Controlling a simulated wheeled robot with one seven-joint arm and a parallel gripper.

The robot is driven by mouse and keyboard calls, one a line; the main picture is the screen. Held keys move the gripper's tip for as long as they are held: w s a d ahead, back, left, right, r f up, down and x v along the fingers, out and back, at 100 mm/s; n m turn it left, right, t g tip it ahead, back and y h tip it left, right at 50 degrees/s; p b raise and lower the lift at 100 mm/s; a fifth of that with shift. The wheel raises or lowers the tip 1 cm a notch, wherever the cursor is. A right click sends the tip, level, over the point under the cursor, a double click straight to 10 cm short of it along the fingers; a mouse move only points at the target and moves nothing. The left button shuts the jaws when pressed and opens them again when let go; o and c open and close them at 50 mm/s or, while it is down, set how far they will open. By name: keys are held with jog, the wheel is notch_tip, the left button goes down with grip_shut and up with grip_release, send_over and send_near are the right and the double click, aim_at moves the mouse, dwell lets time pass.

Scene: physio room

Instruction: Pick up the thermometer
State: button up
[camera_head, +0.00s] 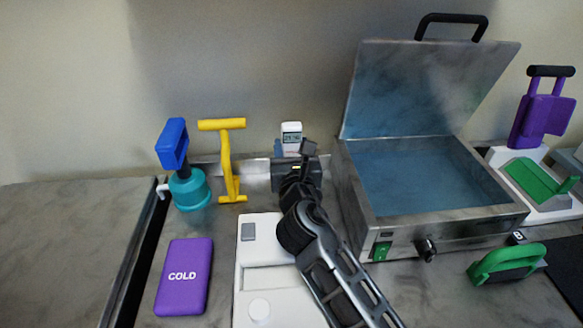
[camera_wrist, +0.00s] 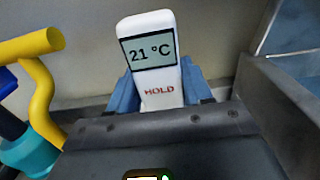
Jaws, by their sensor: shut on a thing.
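The thermometer (camera_head: 291,135) is a small white device with a grey display. In the wrist view the thermometer (camera_wrist: 151,85) reads "21 °C" above the red word "HOLD", and it tilts slightly to the left. My gripper (camera_head: 291,148) is at the back of the counter, left of the steel bath. In the wrist view the blue fingers of my gripper (camera_wrist: 162,92) are on both sides of the thermometer's lower body and shut on it. The thermometer's lower end is hidden behind the gripper body, so I cannot tell whether it touches the counter.
A yellow T-handled tool (camera_head: 228,165) and a teal cup with a blue handle (camera_head: 189,190) stand left of my gripper. The open steel bath (camera_head: 370,215) is close on the right. A purple COLD pack (camera_head: 184,277) and a white device (camera_head: 257,280) lie in front.

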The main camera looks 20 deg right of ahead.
grip_shut()
